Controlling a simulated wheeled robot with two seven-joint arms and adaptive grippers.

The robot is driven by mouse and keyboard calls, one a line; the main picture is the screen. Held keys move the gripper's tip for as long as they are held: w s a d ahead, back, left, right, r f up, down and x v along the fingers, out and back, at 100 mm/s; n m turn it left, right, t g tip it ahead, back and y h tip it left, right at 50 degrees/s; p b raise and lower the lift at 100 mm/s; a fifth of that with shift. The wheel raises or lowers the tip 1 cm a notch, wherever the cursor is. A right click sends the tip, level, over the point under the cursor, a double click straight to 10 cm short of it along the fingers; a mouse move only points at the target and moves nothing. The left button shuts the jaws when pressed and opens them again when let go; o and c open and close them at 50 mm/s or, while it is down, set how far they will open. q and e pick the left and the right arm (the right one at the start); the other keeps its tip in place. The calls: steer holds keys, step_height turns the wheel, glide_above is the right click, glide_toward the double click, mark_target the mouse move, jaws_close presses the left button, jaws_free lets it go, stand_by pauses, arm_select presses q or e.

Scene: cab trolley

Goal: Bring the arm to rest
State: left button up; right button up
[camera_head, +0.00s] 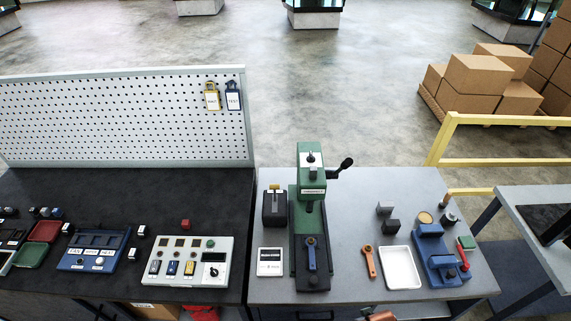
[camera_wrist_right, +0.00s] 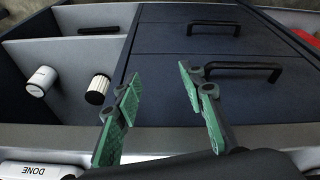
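My right gripper (camera_wrist_right: 158,92) shows in the right wrist view. Its two green-padded fingers stand well apart with nothing between them, so it is open and empty. Behind the fingers is a dark blue cabinet front (camera_wrist_right: 205,57) with black bar handles; I cannot tell how far away it is. My left gripper is in neither view. Neither arm can be clearly made out over the benches in the head view.
In the head view, a green press (camera_head: 311,165), white tray (camera_head: 389,284) and blue vise (camera_head: 436,262) stand on the grey bench. A control box (camera_head: 187,262) sits on the black bench. The wrist view shows two cylinders (camera_wrist_right: 41,81) in an open compartment and a white "DONE" piece (camera_wrist_right: 38,170).

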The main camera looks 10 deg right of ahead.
steer(key=s+a+f+g+b, duration=0.1)
steer(key=s+f+b, duration=0.15)
steer(key=f, duration=1.15)
steer(key=s+f+b, duration=0.2)
steer(key=s+f, duration=0.1)
steer(key=f, duration=1.1)
arm_select(q)
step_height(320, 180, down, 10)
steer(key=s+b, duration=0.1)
steer(key=b, duration=0.3)
steer(key=shift+b, duration=0.4)
arm_select(e)
steer(key=s+f+n+g, duration=0.1)
steer(key=s+f, duration=1.7)
steer(key=shift+y, duration=0.3)
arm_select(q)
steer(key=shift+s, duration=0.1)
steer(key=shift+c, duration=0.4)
arm_select(e)
steer(key=shift+f, duration=0.1)
steer(key=shift+c, duration=0.3)
